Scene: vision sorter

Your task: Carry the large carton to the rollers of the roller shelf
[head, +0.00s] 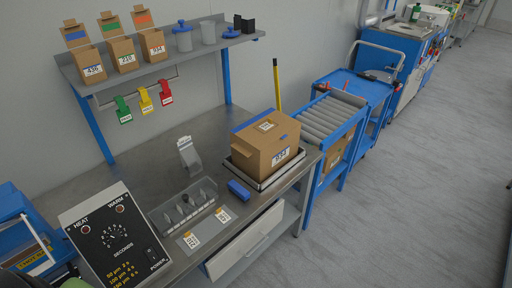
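The large carton (267,143) is a closed brown box with blue tape and white labels. It sits upright on a low scale-like platform (262,187) near the right end of the metal workbench. The roller shelf (333,114), a blue frame with grey rollers on top, stands just beyond the bench's right end. Its rollers are bare. Another brown carton (337,152) is partly visible below the rollers, behind the frame. Neither of my grippers can be seen, and nothing touches the large carton.
A blue block (239,190) and a clear divided tray (187,207) lie left of the carton. A control box (112,235) stands at the bench's front left. A yellow pole (277,84) rises behind the carton. A blue cart (363,88) stands beyond the rollers. The floor at right is clear.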

